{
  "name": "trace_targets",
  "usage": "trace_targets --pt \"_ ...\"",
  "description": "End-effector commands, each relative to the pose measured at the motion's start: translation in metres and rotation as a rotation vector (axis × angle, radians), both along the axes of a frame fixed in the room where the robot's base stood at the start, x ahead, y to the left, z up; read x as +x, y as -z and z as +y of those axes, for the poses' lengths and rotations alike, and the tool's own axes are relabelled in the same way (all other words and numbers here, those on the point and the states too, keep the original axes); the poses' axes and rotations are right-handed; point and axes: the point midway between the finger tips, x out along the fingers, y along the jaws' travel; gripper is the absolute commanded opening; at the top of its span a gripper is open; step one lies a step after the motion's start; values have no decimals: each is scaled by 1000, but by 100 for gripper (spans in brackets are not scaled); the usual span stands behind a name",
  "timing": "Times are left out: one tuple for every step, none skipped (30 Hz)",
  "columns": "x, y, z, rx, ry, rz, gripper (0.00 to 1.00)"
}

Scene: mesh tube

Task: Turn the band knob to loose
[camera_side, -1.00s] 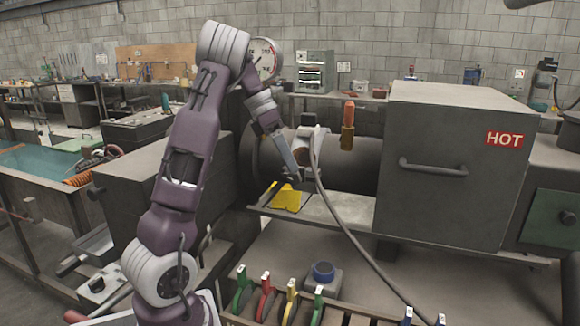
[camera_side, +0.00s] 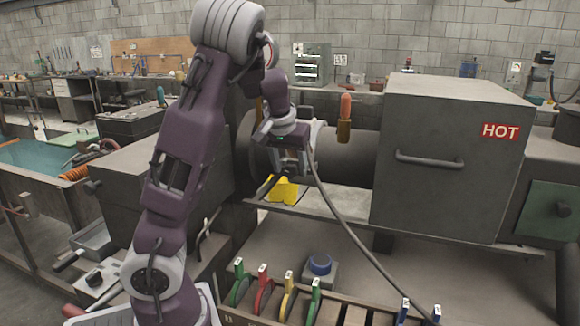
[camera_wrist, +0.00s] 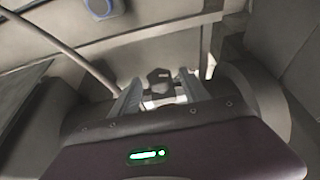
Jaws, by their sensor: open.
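My gripper (camera_wrist: 160,94) is open in the wrist view, with its two pale fingers apart. A small dark knob-like piece (camera_wrist: 159,76) shows between and just beyond the fingertips; I cannot tell for sure that it is the band knob, and no loose mark is readable. In the side view my gripper (camera_side: 296,172) is in front of the dark horizontal tube (camera_side: 352,147), above the yellow piece (camera_side: 283,190). The fingers are small there, and whatever is directly behind the gripper is hidden.
A grey cable (camera_side: 345,225) hangs close to my gripper's right side. An orange-handled tool (camera_side: 345,118) stands at the tube. The grey box marked HOT (camera_side: 450,160) is to the right. A blue knob (camera_side: 320,264) and a rack with coloured handles (camera_side: 262,290) are in front, below.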

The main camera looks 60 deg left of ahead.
Motion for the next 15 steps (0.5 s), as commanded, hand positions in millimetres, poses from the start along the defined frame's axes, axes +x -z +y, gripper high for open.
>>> trace_targets --pt "0 1 0 -1 -1 0 54" --pt "0 2 0 -1 -1 0 54" --pt "1 2 0 -1 -1 -1 54" --pt "1 2 0 -1 -1 -1 54" --pt "1 2 0 -1 -1 -1 54" --pt "1 2 0 -1 -1 -1 54" --pt "1 1 0 -1 -1 -1 52" --pt "1 1 0 -2 0 -1 46" --pt "1 1 0 -2 0 -1 38" --pt "1 1 0 -2 0 -1 32" --pt "1 1 0 -2 0 -1 26" --pt "1 1 0 -2 0 -1 18" --pt "1 1 0 -2 0 -1 12" --pt "1 1 0 -2 0 -1 6" --pt "1 1 0 -2 0 -1 0"
